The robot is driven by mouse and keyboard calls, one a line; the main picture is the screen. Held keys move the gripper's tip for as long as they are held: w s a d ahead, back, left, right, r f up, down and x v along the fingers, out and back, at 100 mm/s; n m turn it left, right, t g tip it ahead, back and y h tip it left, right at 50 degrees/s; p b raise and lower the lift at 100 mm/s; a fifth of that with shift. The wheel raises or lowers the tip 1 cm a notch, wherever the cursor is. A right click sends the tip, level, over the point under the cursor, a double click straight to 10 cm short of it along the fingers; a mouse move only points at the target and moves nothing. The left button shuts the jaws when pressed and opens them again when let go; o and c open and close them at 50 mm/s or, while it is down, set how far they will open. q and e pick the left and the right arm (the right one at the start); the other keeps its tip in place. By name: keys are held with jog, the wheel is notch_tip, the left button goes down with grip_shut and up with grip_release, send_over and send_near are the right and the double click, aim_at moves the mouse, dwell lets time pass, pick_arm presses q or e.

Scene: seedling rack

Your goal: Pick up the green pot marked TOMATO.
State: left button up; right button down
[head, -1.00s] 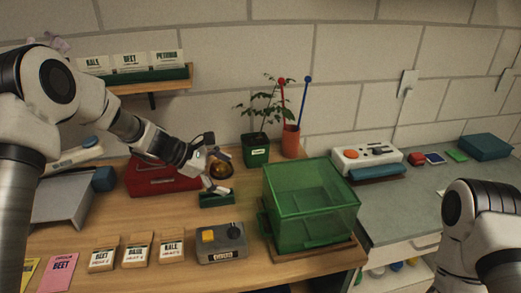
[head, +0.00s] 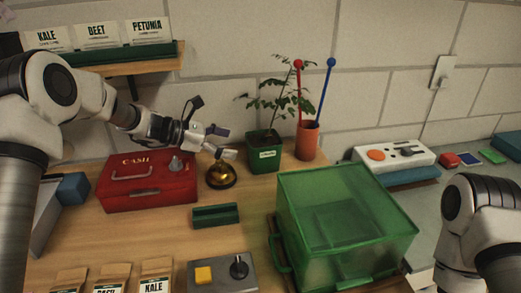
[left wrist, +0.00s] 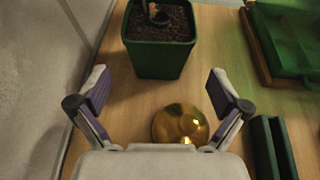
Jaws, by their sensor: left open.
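The green pot (head: 264,160) stands upright on the wooden table near the back wall, with a leafy plant in it. Its white label is too small to read. In the left wrist view the pot (left wrist: 158,58) is ahead of the fingers, roughly centred, showing dark soil and a stem. My left gripper (head: 226,143) is open and empty, to the left of the pot and apart from it, pointing towards it. Its spread fingers also show in the left wrist view (left wrist: 161,92). My right arm shows at the lower right; its gripper is out of view.
A gold bell (head: 221,176) sits just below my left gripper. A red cash box (head: 147,190) is left, a green holder (head: 216,215) in front. A terracotta pot (head: 307,142) with red and blue sticks stands right of the green pot; a green clear box (head: 345,215) is in front.

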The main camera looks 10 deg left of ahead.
aim_at(248, 147)
pick_arm(q)
jog(key=x, duration=0.4)
jog(key=p+x, duration=0.1)
jog(key=x, duration=0.3)
jog(key=shift+a+f, duration=0.1)
jog(key=shift+f, duration=0.15)
jog(key=shift+a+r, duration=0.1)
jog(key=shift+a, duration=0.05)
jog(key=c, duration=1.4)
